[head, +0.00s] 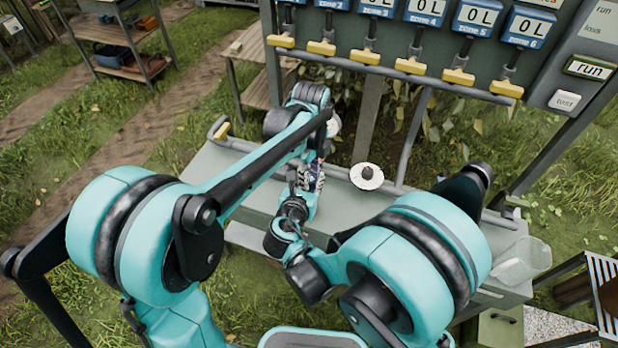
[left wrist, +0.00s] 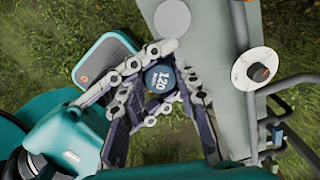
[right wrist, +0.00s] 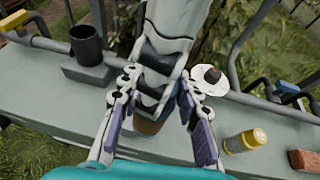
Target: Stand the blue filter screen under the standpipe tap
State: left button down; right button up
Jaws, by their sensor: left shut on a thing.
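The blue filter screen, a round piece marked "120", shows end-on in the left wrist view (left wrist: 163,78). My left gripper (left wrist: 172,92) is shut on it, with fingers on both sides. My right gripper (right wrist: 160,105) is right beside it, its fingers on either side of the left gripper's grey finger links. In the right wrist view those links hide most of the screen, so whether the right fingers touch it is unclear. In the head view both grippers meet above the bench and are small and partly covered by my arms. I cannot pick out the standpipe tap with certainty.
The grey-green bench (right wrist: 50,120) carries a dark cup (right wrist: 87,45) on a block, a white disc with a dark knob (right wrist: 208,78), a yellow cylinder (right wrist: 243,141) and a reddish block (right wrist: 305,160). A pipe rail runs along its back. A panel with yellow levers (head: 412,66) stands behind.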

jog(key=o, duration=1.2)
jog(key=shift+a, duration=0.2)
